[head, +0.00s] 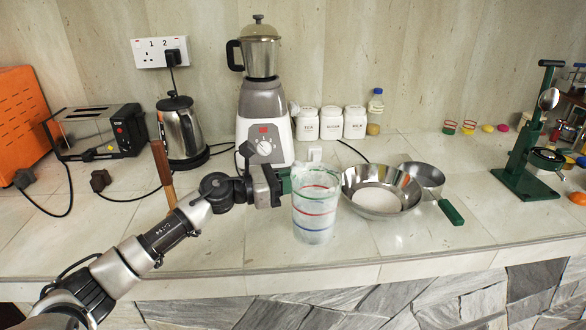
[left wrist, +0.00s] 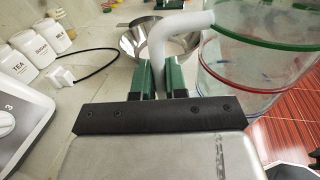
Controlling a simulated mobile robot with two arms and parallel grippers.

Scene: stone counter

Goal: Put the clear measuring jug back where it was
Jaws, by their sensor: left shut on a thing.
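The clear measuring jug (head: 316,212) has green, red and blue bands and is upright, near the front of the counter in the head view. My left gripper (head: 283,184) reaches it from the left and is shut on its pale handle. In the left wrist view, the green fingers (left wrist: 167,80) close around the white handle (left wrist: 188,28), and the jug body (left wrist: 262,55) is to the right, cut off by the frame. Whether its base touches the counter is not clear.
A steel pan (head: 382,200) and a green-handled pan (head: 430,178) are just right of the jug. A blender (head: 262,120), kettle (head: 181,135), toaster (head: 100,132) and white canisters (head: 331,124) stand behind. A green press (head: 520,165) stands at right. Front counter right of the pans is clear.

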